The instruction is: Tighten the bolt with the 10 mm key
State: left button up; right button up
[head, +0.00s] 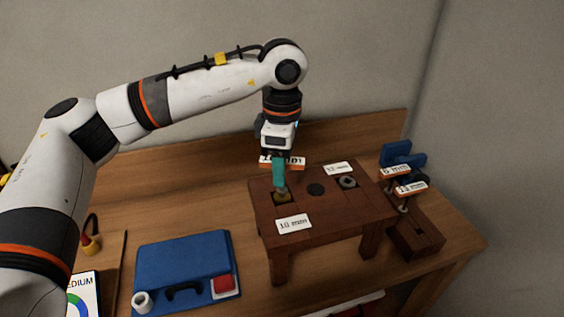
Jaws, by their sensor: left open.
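A brown wooden stand (335,207) on the bench carries a brass-coloured bolt (281,198) at its left, beside a white card (293,224) reading 10 mm. My left gripper (279,182) points down with teal fingers right over this bolt. It is open. An orange-edged label (298,164) ending in "mm" shows behind the fingers and looks like that of a key; its number and most of the key are hidden. I cannot tell whether the key sits on the bolt. My right gripper is not in view.
A second, grey bolt (347,182) sits by another card (339,168). Two labelled keys (410,187) stand in a wooden rack (415,240) at the right, before a blue object (402,155). A blue case (183,262) lies front left. Bench (180,212) between is clear.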

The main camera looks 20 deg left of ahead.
pick_arm(q)
jog(key=shift+r, duration=0.1)
dwell(0.4)
jog(key=shift+r+p, duration=2)
jog(key=shift+r, duration=1.4)
jog(key=shift+f, duration=0.1)
